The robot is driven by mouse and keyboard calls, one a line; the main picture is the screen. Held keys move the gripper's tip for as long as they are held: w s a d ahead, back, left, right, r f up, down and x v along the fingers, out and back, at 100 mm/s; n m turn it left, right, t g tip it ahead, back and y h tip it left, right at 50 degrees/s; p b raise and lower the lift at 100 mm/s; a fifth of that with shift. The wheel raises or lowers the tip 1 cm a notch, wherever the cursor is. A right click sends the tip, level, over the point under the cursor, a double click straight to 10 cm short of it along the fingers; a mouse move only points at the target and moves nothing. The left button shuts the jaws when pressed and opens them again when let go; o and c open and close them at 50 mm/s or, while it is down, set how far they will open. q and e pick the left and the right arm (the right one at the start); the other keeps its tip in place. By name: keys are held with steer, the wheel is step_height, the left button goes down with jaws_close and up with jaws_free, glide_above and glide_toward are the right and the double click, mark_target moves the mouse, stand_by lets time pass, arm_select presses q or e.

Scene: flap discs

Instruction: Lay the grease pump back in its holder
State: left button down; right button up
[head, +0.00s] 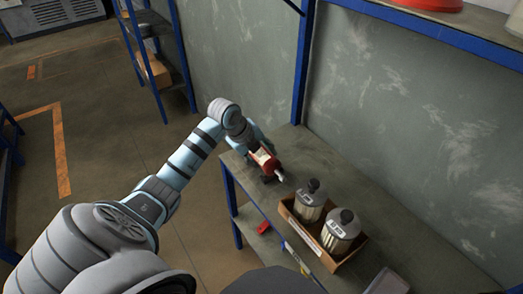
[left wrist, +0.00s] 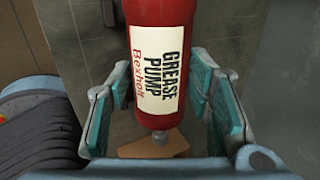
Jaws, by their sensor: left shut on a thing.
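The grease pump (head: 264,160) is a red cylinder with a white label and a pale nozzle end. My left gripper (head: 258,152) is shut on it, above the far left end of the grey shelf top (head: 325,160). In the left wrist view the grease pump (left wrist: 158,60) stands between the two teal finger pads of the left gripper (left wrist: 160,95), its label reading "GREASE PUMP". I cannot tell whether it touches the shelf. I cannot make out its holder; the gripper and pump cover that spot. My right gripper is not in view.
A cardboard tray (head: 318,246) with two filter-like canisters, one (head: 310,202) behind the other (head: 341,231), stands nearer me on the shelf. A blue upright (head: 303,65) and grey wall bound the back. A red item (head: 262,228) lies on a lower shelf.

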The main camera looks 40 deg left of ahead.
arm_select(q)
steer(key=shift+f, duration=0.45)
steer(key=c, duration=0.7)
jaws_free()
